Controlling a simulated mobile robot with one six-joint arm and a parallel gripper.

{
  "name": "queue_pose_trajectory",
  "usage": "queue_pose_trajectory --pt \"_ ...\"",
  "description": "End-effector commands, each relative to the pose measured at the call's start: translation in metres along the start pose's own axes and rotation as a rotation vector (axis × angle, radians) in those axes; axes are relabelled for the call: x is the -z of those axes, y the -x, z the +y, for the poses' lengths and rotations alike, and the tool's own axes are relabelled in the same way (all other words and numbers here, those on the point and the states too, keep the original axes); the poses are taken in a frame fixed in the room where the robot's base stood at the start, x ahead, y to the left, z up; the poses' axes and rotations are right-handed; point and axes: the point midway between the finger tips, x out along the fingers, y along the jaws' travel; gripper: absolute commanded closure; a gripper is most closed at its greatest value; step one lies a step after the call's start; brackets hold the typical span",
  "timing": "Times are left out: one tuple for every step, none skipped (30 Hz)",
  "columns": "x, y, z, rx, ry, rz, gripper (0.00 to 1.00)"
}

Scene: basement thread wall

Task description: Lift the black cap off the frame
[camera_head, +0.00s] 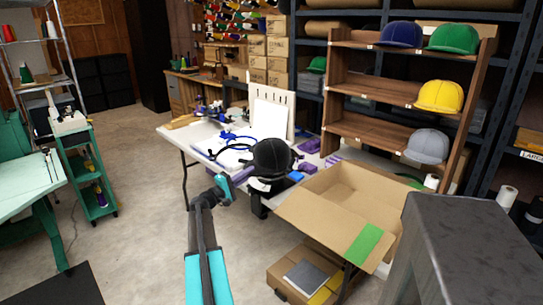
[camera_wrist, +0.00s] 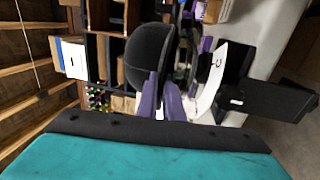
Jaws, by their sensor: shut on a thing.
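The black cap (camera_head: 272,157) is at the front edge of the white table, right above a pale curved band of the frame (camera_head: 262,184) on a black mount. In the wrist view the cap (camera_wrist: 150,55) is a dark dome just past my purple fingertips (camera_wrist: 160,98). The frame's white band (camera_wrist: 210,84) shows beside it there, and I cannot tell whether the two touch. My gripper (camera_head: 241,177) reaches the cap's left lower side and is shut on its edge. The exact grip is partly hidden.
An open cardboard box (camera_head: 335,205) stands right of the cap. Behind it, a wooden shelf (camera_head: 375,90) holds blue, green, yellow and grey caps. A white pegboard (camera_head: 270,112) and blue hoops are on the table (camera_head: 172,133). A green cart (camera_head: 82,170) stands left, with open floor between.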

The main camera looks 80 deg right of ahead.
Motion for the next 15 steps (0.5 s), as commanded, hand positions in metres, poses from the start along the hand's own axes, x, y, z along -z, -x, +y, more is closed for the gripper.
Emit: queue_pose_trajectory --pt "0.000 0.000 0.001 0.002 -0.001 0.000 1.00" --pt "0.000 0.000 0.003 0.002 -0.001 0.000 1.00" --pt "0.000 0.000 0.004 0.002 -0.001 0.000 1.00" --pt "0.000 0.000 0.006 0.002 0.000 0.000 1.00" --pt "0.000 0.000 0.008 0.002 0.000 0.000 1.00" --pt "0.000 0.000 0.010 0.001 0.000 0.000 1.00" --pt "0.000 0.000 0.011 0.001 0.000 0.000 1.00" --pt "0.000 0.000 0.013 0.001 0.000 0.000 1.00" --pt "0.000 0.001 0.015 0.001 -0.001 0.000 1.00" --pt "0.000 0.000 0.017 0.001 -0.001 0.000 1.00" --pt "0.000 0.000 0.018 0.001 -0.001 0.000 1.00" --pt "0.000 0.000 0.021 0.001 -0.001 0.000 1.00" --pt "0.000 0.000 0.022 0.001 -0.002 0.000 1.00" --pt "0.000 0.000 0.024 0.001 -0.002 0.000 1.00" --pt "0.000 0.000 0.026 0.001 -0.002 0.000 1.00"
